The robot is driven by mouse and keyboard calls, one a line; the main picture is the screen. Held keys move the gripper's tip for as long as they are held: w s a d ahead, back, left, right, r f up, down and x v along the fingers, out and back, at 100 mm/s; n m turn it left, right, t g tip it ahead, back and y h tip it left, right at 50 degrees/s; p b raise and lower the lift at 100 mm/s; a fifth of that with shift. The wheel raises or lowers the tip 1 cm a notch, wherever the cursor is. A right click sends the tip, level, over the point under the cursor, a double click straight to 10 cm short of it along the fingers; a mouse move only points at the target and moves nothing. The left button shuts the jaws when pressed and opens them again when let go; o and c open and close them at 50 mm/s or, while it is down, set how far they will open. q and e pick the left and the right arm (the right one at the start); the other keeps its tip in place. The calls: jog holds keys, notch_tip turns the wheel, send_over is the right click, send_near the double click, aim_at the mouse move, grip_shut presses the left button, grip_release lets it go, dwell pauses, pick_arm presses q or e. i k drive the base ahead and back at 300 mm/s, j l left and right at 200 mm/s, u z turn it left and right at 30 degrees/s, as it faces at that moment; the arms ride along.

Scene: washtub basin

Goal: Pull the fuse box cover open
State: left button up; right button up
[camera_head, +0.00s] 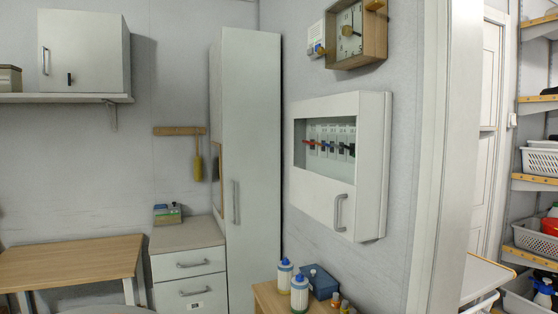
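The fuse box (372,170) is a white wall-mounted box on the right-hand grey wall. Its cover (316,200) is shut, with a window (328,148) in its upper part. Behind the window is a row of switches with red, blue and dark levers. A grey vertical bar handle (339,212) sits at the lower right of the cover. Neither of my grippers shows in the head view, and nothing touches the handle.
Below the fuse box, a wooden-topped stand (270,298) bears white bottles (299,292), a blue box (320,282) and small orange bottles. A tall white cabinet (250,140) stands to the left. A doorframe (442,150) is at right.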

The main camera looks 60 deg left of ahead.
aim_at(352, 212)
jog(key=u, duration=1.5)
